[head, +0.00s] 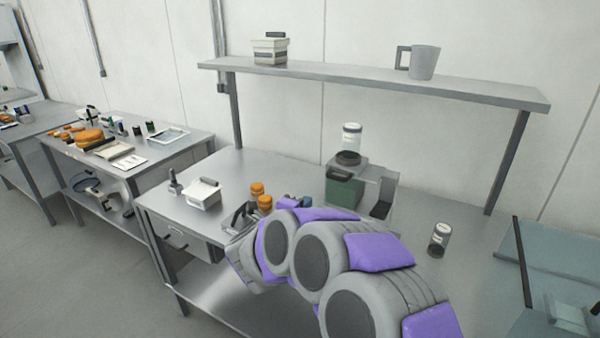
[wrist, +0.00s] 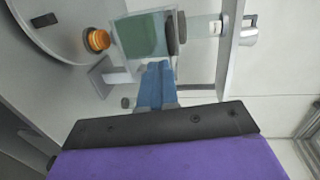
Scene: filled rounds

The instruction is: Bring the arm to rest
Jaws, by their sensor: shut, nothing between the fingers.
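My gripper (wrist: 155,84) shows in the wrist view with its blue fingers together and nothing between them. It is over the workbench, with the green-and-grey machine (wrist: 140,38) beyond the fingertips. In the head view my purple and grey arm is bent over the front of the bench (head: 233,165) and hides most of the gripper. No object is in its grasp.
The machine (head: 343,188) carries a clear jar (head: 351,136). Another jar (head: 439,238) stands right. A shelf (head: 380,84) above holds a mug (head: 424,62) and a container (head: 270,50).

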